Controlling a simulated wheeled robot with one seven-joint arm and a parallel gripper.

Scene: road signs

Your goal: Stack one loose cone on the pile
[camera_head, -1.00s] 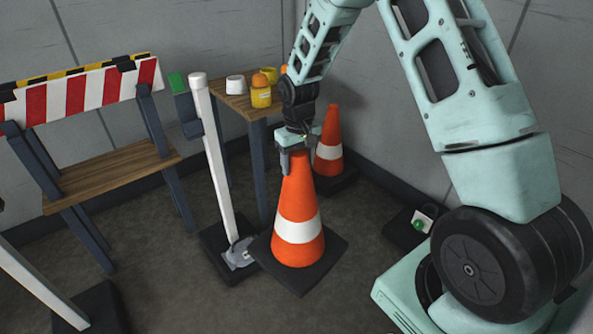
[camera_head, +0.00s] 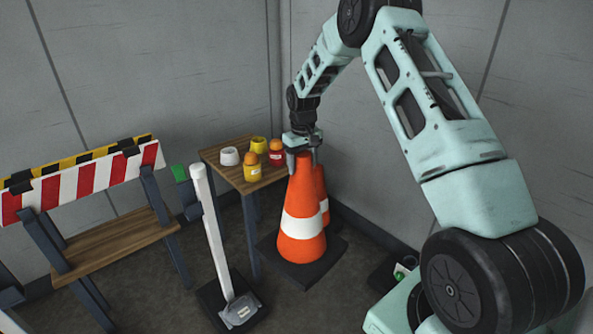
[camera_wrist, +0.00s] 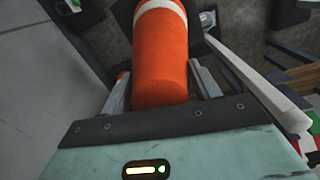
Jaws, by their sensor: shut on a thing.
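An orange cone (camera_head: 302,195) with a white band and a dark square base hangs upright below my gripper (camera_head: 303,152). My gripper is shut on the top of this cone. In the wrist view the cone's orange body (camera_wrist: 161,65) fills the space between the two fingers of my gripper (camera_wrist: 160,88). A second orange cone (camera_head: 323,190) stands just behind and to the right, mostly hidden by the held one. I cannot tell whether the two touch, or whether the second is a single cone or several.
A wooden table (camera_head: 225,170) behind holds a white roll (camera_head: 229,156), a yellow roll (camera_head: 258,144) and yellow and red jars. A white post (camera_head: 213,235) stands close left. A striped barrier (camera_head: 85,182) is farther left. Walls close off the back and right.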

